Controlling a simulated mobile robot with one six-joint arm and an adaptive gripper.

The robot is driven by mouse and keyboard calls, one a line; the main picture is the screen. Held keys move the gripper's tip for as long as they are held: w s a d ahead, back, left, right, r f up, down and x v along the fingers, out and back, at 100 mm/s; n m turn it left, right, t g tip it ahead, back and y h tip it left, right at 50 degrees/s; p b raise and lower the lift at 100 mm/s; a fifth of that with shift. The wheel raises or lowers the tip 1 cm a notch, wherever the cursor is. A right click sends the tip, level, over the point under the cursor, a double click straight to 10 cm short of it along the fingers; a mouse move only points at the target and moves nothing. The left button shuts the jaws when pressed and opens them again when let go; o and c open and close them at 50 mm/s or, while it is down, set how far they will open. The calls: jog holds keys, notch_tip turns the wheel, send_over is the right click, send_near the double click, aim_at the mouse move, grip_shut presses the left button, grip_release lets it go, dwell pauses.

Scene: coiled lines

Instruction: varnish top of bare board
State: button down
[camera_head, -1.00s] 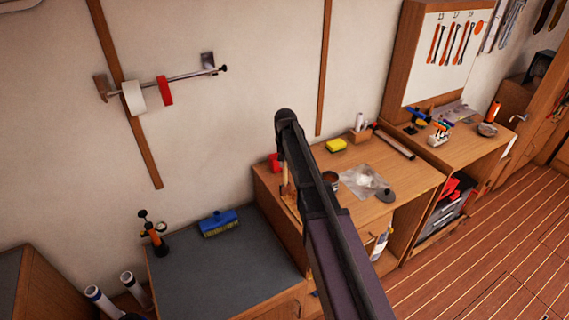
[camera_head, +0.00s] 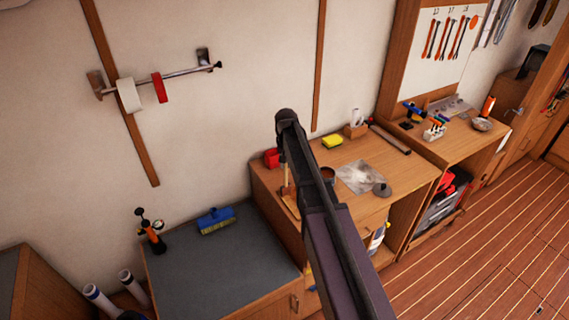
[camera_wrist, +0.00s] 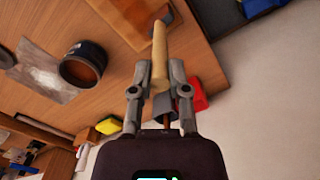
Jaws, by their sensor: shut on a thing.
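My gripper (camera_wrist: 160,98) is shut on a pale wooden handle (camera_wrist: 159,55), likely a brush, in the wrist view. A dark part shows at the handle's far end; I cannot make out bristles. The handle also shows beside my arm in the head view (camera_head: 284,173). An orange-brown board (camera_wrist: 132,14) lies on the bench at the top of the wrist view, close to the handle's far end; I cannot tell whether they touch. A dark open tin (camera_wrist: 83,66) with brown contents stands left of the handle; in the head view (camera_head: 328,175) my arm partly covers it.

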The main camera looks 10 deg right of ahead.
jog(key=shift+s+d, duration=0.3)
jog(key=shift+s, duration=0.5)
jog(key=shift+s+d, duration=0.25)
jog(key=shift+s, duration=0.55)
jog(key=shift+s+d+f, duration=0.1)
jog(key=shift+s+d, duration=0.15)
jog(key=shift+s, duration=0.55)
jog(key=shift+s+d, duration=0.25)
jog(key=shift+s, duration=0.65)
jog(key=shift+s+d, duration=0.25)
jog(key=shift+s, duration=0.5)
jog(key=shift+s+d, duration=0.25)
jog(key=shift+s, duration=0.6)
jog(key=shift+s+d, duration=0.25)
jog(key=shift+s, duration=0.5)
jog(key=shift+s+d, duration=0.25)
jog(key=shift+s, duration=0.45)
